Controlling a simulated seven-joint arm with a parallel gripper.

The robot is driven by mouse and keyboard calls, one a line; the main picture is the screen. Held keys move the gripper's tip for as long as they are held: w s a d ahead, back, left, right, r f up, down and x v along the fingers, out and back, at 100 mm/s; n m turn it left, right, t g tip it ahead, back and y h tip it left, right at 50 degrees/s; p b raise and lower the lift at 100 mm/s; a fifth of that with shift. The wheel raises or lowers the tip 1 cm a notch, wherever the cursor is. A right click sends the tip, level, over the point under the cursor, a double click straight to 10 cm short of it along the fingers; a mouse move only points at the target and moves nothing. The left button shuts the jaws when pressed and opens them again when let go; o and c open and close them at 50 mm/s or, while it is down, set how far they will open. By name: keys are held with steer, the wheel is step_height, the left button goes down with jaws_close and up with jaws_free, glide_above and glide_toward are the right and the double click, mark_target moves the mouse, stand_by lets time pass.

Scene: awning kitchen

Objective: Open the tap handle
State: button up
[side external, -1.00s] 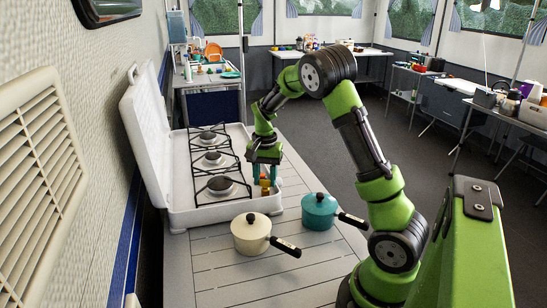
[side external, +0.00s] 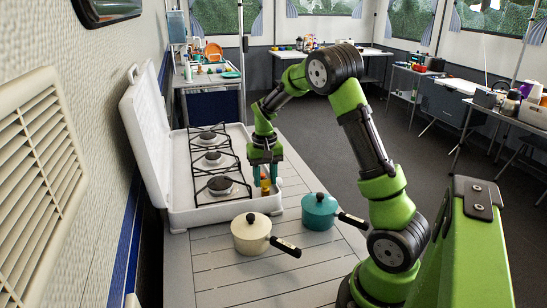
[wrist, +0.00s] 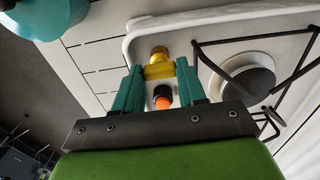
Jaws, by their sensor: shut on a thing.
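The tap is a small fitting at the stove's right front side. In the wrist view its yellow brass part (wrist: 158,69) sits between the teal fingertips of my gripper (wrist: 160,64), and a black piece with an orange end (wrist: 162,100) shows between the fingers, nearer the palm. In the side view my gripper (side external: 265,182) points down at the tap (side external: 265,185), with fingers on both sides of it. My gripper is shut on the tap; which part the pads touch is partly hidden. The handle's exact angle is too small to tell.
The white camping stove (side external: 180,216) has its lid (side external: 141,110) raised and black pan supports over its burners. A cream pot (side external: 250,231) and a teal pot (side external: 319,209) stand on the slatted counter (side external: 232,278) in front. The counter between and before the pots is clear.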

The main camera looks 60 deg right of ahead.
mark_target(265, 187)
steer(key=o, duration=1.1)
steer(key=shift+c, duration=0.2)
step_height(265, 187, up, 17)
steer(key=shift+d, duration=0.1)
steer(key=s+a+n+t, duration=0.1)
steer(key=s+a+t, duration=0.1)
steer(key=s+a, duration=0.3)
steer(key=s+a+n+t+y, duration=0.1)
steer(key=s+a, duration=0.3)
steer(key=a, duration=0.7)
steer(key=s+a+f+n+t+y, duration=0.1)
steer(key=s+a+t, duration=0.3)
steer(key=a, duration=0.4)
steer(key=shift+s+n, duration=0.85)
steer(key=shift+n, duration=0.05)
